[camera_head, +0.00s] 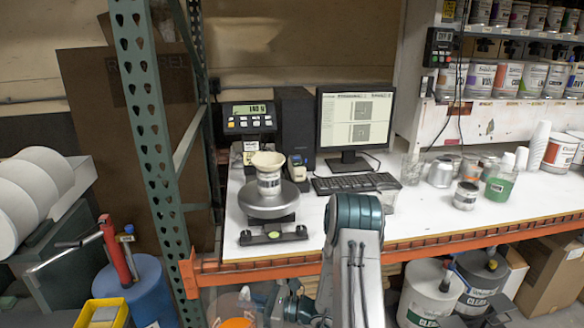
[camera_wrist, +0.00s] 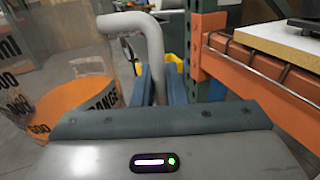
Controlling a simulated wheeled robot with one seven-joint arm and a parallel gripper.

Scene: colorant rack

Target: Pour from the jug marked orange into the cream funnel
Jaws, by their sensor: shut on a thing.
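The clear jug marked orange (camera_wrist: 75,85) fills the left of the wrist view, with orange liquid low in it and graduation marks on its side. Its grey handle (camera_wrist: 150,45) runs down between my fingers. My gripper (camera_wrist: 163,82) is shut on this handle. In the head view the jug (camera_head: 226,308) is at the bottom edge, partly cut off, below and in front of the bench. The cream funnel (camera_head: 267,160) sits in the mouth of a labelled can (camera_head: 269,184) on a round scale pan (camera_head: 268,203) on the bench, well above the jug.
The white bench (camera_head: 420,215) has an orange front beam (camera_head: 440,245) between the jug and the funnel. A green perforated post (camera_head: 150,130) stands left of the scale. A keyboard (camera_head: 355,184) and monitor (camera_head: 355,125) are to its right. A blue drum (camera_head: 145,290) stands at lower left.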

